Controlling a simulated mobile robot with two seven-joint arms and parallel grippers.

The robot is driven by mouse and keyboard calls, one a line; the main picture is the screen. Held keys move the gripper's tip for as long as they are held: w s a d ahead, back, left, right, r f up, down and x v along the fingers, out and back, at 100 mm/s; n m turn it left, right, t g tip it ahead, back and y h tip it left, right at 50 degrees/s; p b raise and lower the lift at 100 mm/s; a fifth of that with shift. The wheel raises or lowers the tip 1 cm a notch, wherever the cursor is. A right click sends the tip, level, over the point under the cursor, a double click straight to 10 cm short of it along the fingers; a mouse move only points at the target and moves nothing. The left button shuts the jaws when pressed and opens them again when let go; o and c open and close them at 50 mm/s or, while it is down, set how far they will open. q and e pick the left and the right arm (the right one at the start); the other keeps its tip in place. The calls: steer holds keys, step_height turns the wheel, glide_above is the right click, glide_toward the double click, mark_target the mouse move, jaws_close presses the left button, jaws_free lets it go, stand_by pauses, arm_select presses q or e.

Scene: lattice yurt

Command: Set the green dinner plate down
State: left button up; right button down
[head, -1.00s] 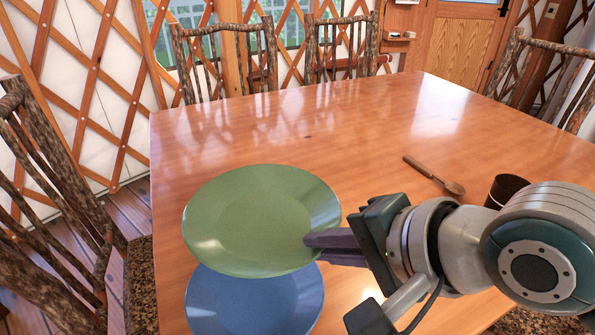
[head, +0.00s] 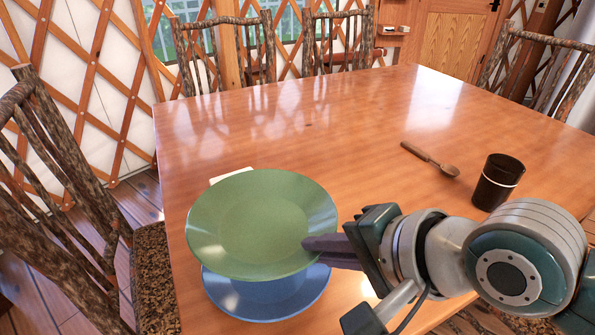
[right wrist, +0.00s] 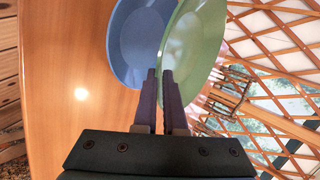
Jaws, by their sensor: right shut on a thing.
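The green dinner plate (head: 262,222) is held by its right rim in my right gripper (head: 318,246), which is shut on it. The plate is tilted a little and hangs above the blue plate (head: 270,299), hiding much of it. The blue plate lies on the wooden table (head: 400,120). In the right wrist view the green plate (right wrist: 196,50) is at the fingertips (right wrist: 160,85), with the blue plate (right wrist: 137,45) beyond it to the left. My left gripper is not in view.
A wooden spoon (head: 430,160) and a dark cup with a pale band (head: 497,182) stand right of the plates. A small white thing (head: 230,174) shows partly behind the green plate. Rustic chairs (head: 228,55) ring the table. The table's far middle is clear.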

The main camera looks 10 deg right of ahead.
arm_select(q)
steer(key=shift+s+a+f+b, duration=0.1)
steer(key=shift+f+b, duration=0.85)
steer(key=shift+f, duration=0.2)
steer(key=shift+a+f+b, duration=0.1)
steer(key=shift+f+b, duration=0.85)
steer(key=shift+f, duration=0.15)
arm_select(e)
steer(key=shift+f, duration=3.05)
steer(key=c, duration=0.9)
jaws_free()
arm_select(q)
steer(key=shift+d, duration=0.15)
arm_select(e)
steer(key=shift+f, duration=0.1)
steer(key=shift+s+d+r, duration=0.1)
steer(key=shift+s+r, duration=0.1)
steer(key=shift+r, duration=0.15)
arm_select(q)
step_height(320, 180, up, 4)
steer(key=p, duration=0.3)
steer(key=shift+p, duration=0.4)
arm_select(e)
steer(key=v, duration=0.9)
steer(key=shift+d, duration=0.1)
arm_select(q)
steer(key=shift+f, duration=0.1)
